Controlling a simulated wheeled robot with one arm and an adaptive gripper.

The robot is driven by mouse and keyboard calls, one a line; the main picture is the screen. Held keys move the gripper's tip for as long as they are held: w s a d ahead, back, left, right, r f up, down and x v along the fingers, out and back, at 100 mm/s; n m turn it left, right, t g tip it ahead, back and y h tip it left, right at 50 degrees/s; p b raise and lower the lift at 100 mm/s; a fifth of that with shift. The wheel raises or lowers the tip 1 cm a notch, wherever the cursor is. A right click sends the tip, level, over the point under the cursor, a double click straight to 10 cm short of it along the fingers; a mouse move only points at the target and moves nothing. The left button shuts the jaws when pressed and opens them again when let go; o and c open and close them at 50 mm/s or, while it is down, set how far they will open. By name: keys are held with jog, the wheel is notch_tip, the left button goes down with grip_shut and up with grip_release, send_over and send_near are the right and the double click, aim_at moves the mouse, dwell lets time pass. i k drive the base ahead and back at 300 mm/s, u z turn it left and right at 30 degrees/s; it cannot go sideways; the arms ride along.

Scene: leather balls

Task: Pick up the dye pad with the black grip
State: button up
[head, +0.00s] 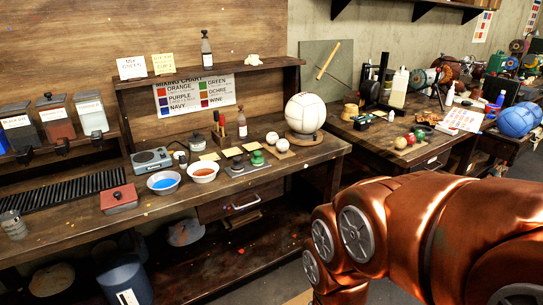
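Two small dye pads sit side by side on the wooden workbench (75,222), right of the bowls, in the head view. The left one has a dark grip and looks like the dye pad with the black grip (237,164). The other is a pad with a green grip (257,158), just to its right. Both are small in the picture, so their detail is hard to tell. My copper-coloured arm fills the lower right, well apart from the pads. My gripper is out of view, so its state does not show.
A bowl of blue liquid (163,183) and a bowl of orange liquid (203,173) stand left of the pads. A small white ball (272,138) and a large white ball (305,113) are to the right. A red box (119,199) sits near the front edge.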

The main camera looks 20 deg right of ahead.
aim_at(238, 167)
jog(key=z, duration=0.15)
jog(key=i, duration=0.8)
jog(key=u, duration=0.7)
jog(key=i, duration=0.65)
jog(key=u, duration=0.55)
